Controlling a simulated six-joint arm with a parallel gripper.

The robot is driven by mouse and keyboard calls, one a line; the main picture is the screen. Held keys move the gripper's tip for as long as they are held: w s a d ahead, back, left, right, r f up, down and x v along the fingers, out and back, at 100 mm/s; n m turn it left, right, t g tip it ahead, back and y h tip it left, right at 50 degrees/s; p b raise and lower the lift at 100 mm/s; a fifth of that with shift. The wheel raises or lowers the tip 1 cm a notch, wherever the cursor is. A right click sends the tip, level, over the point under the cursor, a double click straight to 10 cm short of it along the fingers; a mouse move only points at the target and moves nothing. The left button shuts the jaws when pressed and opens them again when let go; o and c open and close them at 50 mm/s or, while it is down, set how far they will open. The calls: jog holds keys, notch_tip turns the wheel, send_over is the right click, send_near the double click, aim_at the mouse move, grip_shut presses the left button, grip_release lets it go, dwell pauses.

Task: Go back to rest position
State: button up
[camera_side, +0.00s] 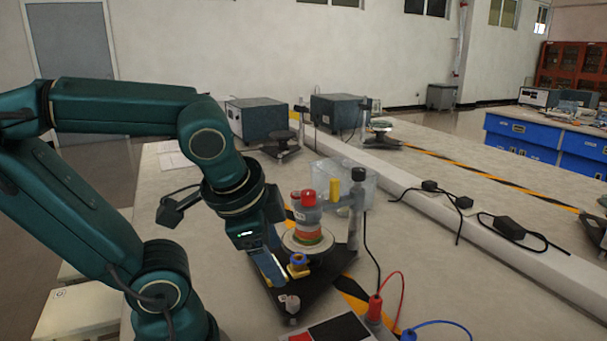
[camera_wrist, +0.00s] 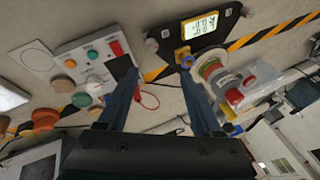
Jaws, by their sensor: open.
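My gripper (camera_side: 278,278) hangs low at the front left of a black-based instrument (camera_side: 322,276). Its two fingers are apart with nothing between them, as the wrist view also shows (camera_wrist: 160,74). The instrument carries a round plate, a colour-banded stack with a red cap (camera_side: 308,198), and a yellow-and-blue knob (camera_side: 298,262). The knob (camera_wrist: 183,56) appears close beside the right finger in the wrist view. Whether they touch I cannot tell. My arm is bent and reaches forward over the bench from the left.
A clear container (camera_side: 350,185) and a yellow cylinder (camera_side: 334,190) stand behind the stack. Red and blue cables (camera_side: 392,300) lie at the front. A button panel (camera_wrist: 92,68) is left in the wrist view. A white cable duct (camera_side: 500,240) crosses the bench at right.

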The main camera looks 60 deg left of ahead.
jog(key=shift+d, duration=0.2)
jog(key=shift+d+h, duration=0.1)
jog(key=shift+h, duration=0.2)
jog(key=d+n, duration=0.1)
jog(key=d+n+t+h, duration=0.1)
jog(key=d, duration=0.1)
jog(key=w+d+n+h, duration=0.1)
jog(key=shift+d+n, duration=0.3)
dwell(0.5)
